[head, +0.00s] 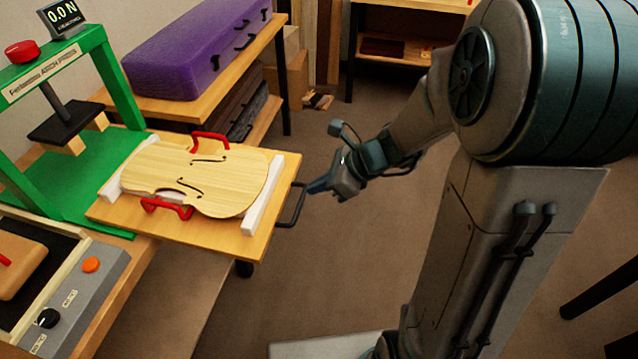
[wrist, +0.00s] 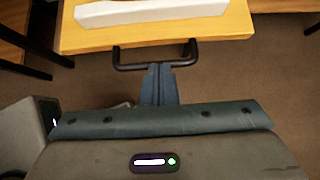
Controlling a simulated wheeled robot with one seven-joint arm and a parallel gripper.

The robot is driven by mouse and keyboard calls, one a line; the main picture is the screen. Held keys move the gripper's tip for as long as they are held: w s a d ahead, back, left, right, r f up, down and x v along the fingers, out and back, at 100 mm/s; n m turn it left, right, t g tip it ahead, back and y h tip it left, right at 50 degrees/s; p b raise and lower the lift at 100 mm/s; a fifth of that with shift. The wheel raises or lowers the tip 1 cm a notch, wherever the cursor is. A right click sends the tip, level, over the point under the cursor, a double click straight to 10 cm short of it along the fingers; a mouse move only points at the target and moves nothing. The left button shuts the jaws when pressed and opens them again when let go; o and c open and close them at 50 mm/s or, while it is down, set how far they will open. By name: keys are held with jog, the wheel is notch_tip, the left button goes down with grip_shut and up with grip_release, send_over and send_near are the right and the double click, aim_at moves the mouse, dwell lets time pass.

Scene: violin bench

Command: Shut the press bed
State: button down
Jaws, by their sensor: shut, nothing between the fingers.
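The press bed (head: 244,244) is a wooden board pulled out of the green press (head: 122,88) toward the right. A violin plate (head: 215,186) lies on it between two white strips, with red clamps at its sides. A black handle (head: 294,206) sticks out from the bed's right end. My gripper (head: 312,187) is shut and empty, with its tips close to the handle. In the wrist view the gripper's fingertips (wrist: 158,68) reach the middle of the handle bar (wrist: 130,67). I cannot tell whether they touch it.
A purple case (head: 195,50) lies on a wooden shelf behind the bed. A grey control box (head: 85,290) with an orange button and black knob stands at the lower left. The floor around my gripper is open, with small wood scraps (head: 318,101) farther back.

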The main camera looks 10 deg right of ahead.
jog(key=b+x, duration=0.1)
jog(key=x, duration=0.6)
